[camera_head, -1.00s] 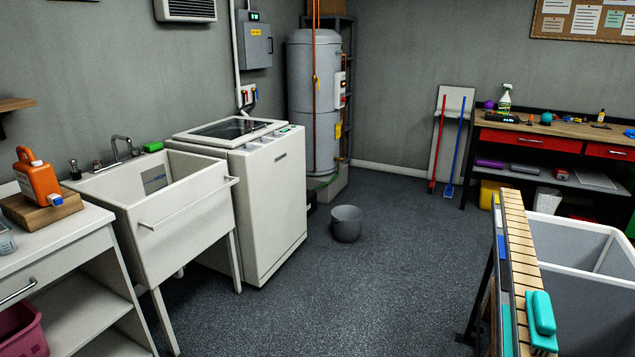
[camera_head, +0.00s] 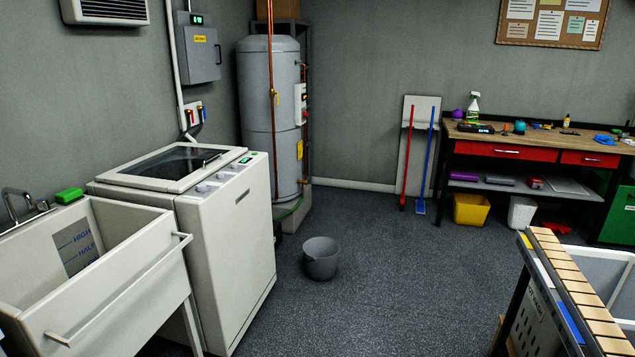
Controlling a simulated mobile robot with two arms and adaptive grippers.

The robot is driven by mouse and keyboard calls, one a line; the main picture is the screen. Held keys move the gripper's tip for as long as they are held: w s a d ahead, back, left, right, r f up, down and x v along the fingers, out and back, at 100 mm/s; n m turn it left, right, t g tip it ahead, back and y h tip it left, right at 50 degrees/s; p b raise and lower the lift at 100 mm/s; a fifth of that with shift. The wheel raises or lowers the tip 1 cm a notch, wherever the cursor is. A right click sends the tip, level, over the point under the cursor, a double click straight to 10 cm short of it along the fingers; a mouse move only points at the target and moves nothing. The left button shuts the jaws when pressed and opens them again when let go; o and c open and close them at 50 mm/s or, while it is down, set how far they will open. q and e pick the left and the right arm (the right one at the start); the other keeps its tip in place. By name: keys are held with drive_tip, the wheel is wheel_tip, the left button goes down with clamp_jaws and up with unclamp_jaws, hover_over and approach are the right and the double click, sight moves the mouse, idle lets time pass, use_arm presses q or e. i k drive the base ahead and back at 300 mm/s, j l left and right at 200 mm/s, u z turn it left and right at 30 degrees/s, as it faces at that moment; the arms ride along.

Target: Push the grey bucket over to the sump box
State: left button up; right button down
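The grey bucket (camera_head: 321,258) stands upright on the dark speckled floor, a little right of the white washing machine and in front of the water heater. Its opening faces up and looks empty from here. I cannot pick out the sump box for certain; a small dark shape low beside the water heater is mostly hidden behind the washing machine. Neither of my grippers shows in the head view.
The washing machine (camera_head: 228,255) and utility sink (camera_head: 120,290) line the left. The water heater (camera_head: 272,120) stands at the back on a plinth. A slatted bench (camera_head: 575,285) is at the front right. A workbench (camera_head: 540,142) is at the back right. The middle floor is clear.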

sight(320, 255)
drive_tip(key=i+l+z, duration=0.15)
drive_tip(key=i+z, duration=0.15)
drive_tip(key=i, duration=0.75)
drive_tip(key=i+j+z, duration=0.15)
drive_tip(key=i+z, duration=0.2)
drive_tip(key=i, duration=0.7)
